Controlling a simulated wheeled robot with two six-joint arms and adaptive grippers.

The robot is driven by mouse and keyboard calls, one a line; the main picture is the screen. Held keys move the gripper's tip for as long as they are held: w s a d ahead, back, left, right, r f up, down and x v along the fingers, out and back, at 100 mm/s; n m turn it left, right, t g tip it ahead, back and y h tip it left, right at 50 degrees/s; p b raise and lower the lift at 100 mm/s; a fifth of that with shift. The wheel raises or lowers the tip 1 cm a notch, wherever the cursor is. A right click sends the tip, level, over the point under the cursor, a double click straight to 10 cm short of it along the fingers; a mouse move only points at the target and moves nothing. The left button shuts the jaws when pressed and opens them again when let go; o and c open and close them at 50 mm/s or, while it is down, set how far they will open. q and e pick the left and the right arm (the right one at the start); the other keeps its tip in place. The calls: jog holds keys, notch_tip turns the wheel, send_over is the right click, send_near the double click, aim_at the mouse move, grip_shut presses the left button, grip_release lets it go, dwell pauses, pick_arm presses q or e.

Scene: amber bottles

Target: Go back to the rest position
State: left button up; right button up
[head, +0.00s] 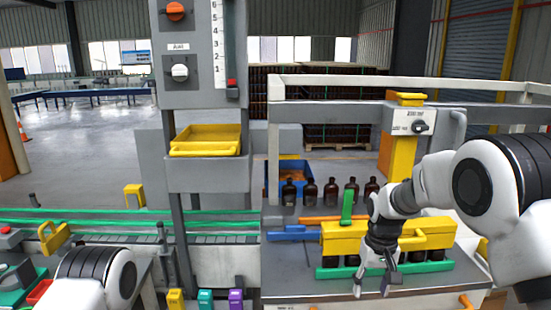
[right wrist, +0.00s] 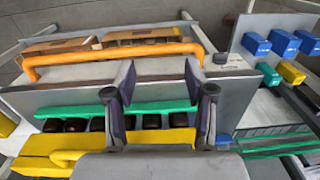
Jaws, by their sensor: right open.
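My right gripper (head: 373,285) is open and empty above the front of the grey workbench (head: 290,255). In the right wrist view its two fingers (right wrist: 160,90) stand apart with nothing between them. Behind the gripper is a yellow guide block (head: 345,238), with a green rail (head: 335,271) along its front. Dark bottles (right wrist: 75,125) sit between the yellow block and the green rail, partly hidden. Several amber bottles (head: 310,191) stand upright in a row farther back on the bench. Part of my left arm shows at the lower left; its gripper is out of view.
A blue bin (head: 296,166) stands behind the bottle row. A grey column holds a yellow tray (head: 207,138) left of the bench. A conveyor with green rails (head: 100,225) runs at the left. A yellow post (head: 402,155) and an orange bar (right wrist: 110,56) are close to the right arm's space.

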jog(key=s+d+f+g+b, duration=0.1)
jog(key=s+f+b, duration=0.1)
jog(key=s+f, duration=0.5)
jog(key=s+f+g+b, duration=0.2)
jog(key=s+f, duration=0.2)
jog(key=f, duration=0.7)
jog(key=s+d+f+g+b, duration=0.15)
jog(key=s+f, duration=0.35)
jog(key=f, duration=0.5)
jog(key=s+f+b, duration=0.2)
jog(key=s+f, duration=0.4)
jog(key=s, duration=0.5)
jog(key=s+f+b, duration=0.3)
jog(key=s+f, duration=0.3)
jog(key=s, duration=0.6)
jog(key=shift+w+d+r+t+p, duration=0.15)
jog(key=shift+w+r+t, duration=0.1)
jog(key=shift+w+t, duration=0.5)
jog(key=shift+w+d+r+t+p, duration=0.1)
jog(key=shift+w+r+t+p, duration=0.1)
jog(key=shift+w+t, duration=0.5)
jog(key=shift+w+d+r+t+p, duration=0.15)
jog(key=shift+w+r+t, duration=0.1)
jog(key=shift+w+t, duration=0.5)
